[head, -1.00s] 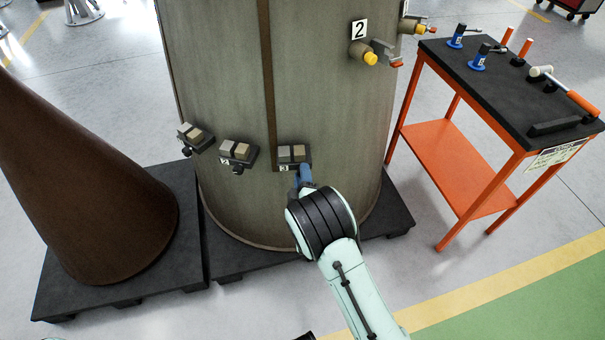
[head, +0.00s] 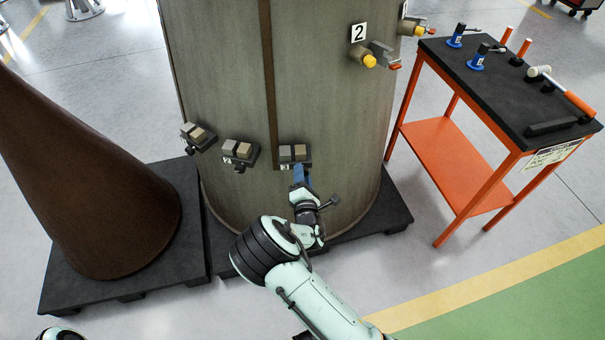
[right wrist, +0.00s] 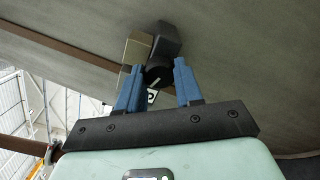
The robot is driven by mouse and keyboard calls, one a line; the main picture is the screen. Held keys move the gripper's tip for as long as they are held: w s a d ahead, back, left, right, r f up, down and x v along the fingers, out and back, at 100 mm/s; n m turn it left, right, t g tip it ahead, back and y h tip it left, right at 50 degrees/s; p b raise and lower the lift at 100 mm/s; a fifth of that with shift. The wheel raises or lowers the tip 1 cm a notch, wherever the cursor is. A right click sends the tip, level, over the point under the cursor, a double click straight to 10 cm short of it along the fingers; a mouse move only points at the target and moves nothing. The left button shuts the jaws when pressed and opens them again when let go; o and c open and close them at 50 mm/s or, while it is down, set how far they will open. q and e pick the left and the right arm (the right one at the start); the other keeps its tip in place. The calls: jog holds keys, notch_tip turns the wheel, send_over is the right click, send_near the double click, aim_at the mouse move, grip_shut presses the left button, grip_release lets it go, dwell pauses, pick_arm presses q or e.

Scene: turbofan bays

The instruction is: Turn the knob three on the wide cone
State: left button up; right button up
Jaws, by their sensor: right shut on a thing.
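The wide cone (head: 225,90) is the big grey-green drum-like body in the middle of the head view. Three small block fixtures sit low on its front. Knob three is under the rightmost fixture (head: 294,153), hidden by my gripper in the head view. In the right wrist view it is a round black knob (right wrist: 157,76) below the dark and tan blocks. My right gripper (head: 299,172) comes from below, and its blue fingers are shut on the knob, one on each side (right wrist: 158,82).
A brown cone (head: 100,190) stands on a dark pallet at the left. An orange cart (head: 455,160) with tools on its black top stands at the right. Number 2 fixture (head: 372,57) juts from the upper right of the wide cone. Floor in front is clear.

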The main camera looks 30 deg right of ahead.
jog(key=shift+f+n+b, duration=0.1)
jog(key=shift+n+b, duration=0.6)
jog(key=shift+n, duration=4.2)
jog(key=o, duration=1)
jog(key=shift+o, duration=0.2)
jog(key=shift+s, duration=0.1)
jog(key=v, duration=1.3)
jog(key=shift+s, duration=0.15)
